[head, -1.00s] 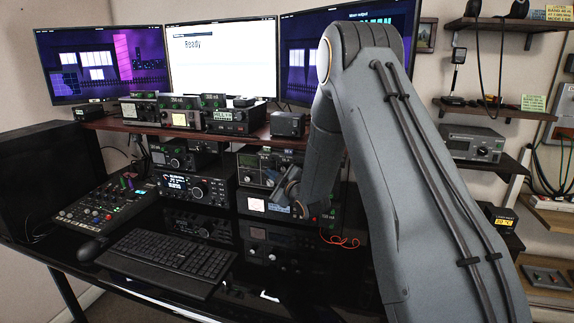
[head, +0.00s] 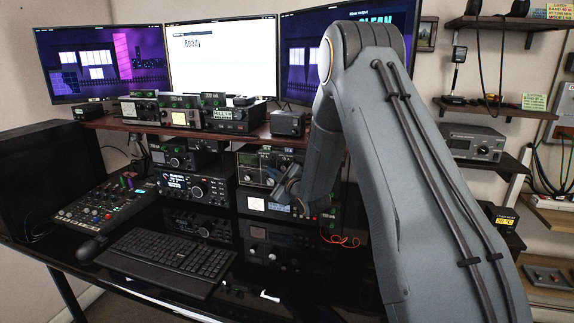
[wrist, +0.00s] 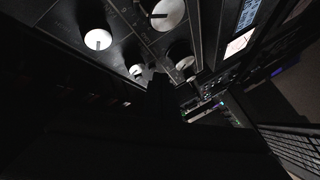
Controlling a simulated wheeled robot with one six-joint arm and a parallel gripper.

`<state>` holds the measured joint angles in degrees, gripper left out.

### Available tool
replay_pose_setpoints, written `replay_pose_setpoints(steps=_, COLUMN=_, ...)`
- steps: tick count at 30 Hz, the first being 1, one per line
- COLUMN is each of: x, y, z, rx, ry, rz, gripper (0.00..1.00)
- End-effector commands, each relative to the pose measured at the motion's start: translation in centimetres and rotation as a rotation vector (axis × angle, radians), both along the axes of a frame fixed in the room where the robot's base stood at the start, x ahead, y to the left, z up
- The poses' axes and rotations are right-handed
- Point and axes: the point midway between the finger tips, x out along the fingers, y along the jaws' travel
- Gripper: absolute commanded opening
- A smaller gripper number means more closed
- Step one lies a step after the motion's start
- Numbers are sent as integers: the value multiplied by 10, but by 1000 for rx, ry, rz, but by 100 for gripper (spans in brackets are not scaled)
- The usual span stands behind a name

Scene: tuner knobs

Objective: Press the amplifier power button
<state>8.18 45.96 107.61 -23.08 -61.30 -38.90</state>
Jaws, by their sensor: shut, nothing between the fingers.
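A black unit with a small lit screen (head: 252,203) sits at the lower right of the rack on the desk. No label tells me which unit is the amplifier, and I cannot pick out its power button. My gripper (head: 288,192) is shut and empty, in front of the right-hand stack of units. It hides part of their front panels. In the wrist view my gripper (wrist: 158,88) is a dark shape close to a panel with several pale knobs (wrist: 168,14). Whether it touches the panel is too dark to tell.
A radio with a blue display (head: 190,187) stands left of my gripper. A keyboard (head: 168,258) and a mixer (head: 105,207) lie on the glossy black desk. A shelf (head: 150,128) with several small units is above.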

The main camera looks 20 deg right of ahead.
Motion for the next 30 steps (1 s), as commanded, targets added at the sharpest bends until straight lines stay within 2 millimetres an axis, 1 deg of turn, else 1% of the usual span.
replay_pose_setpoints(steps=20, x=4, y=-3, z=0, rx=0, ry=1, rz=-1, gripper=0)
replay_pose_setpoints(steps=30, x=-2, y=1, z=1, rx=1, ry=-1, rz=-1, gripper=0)
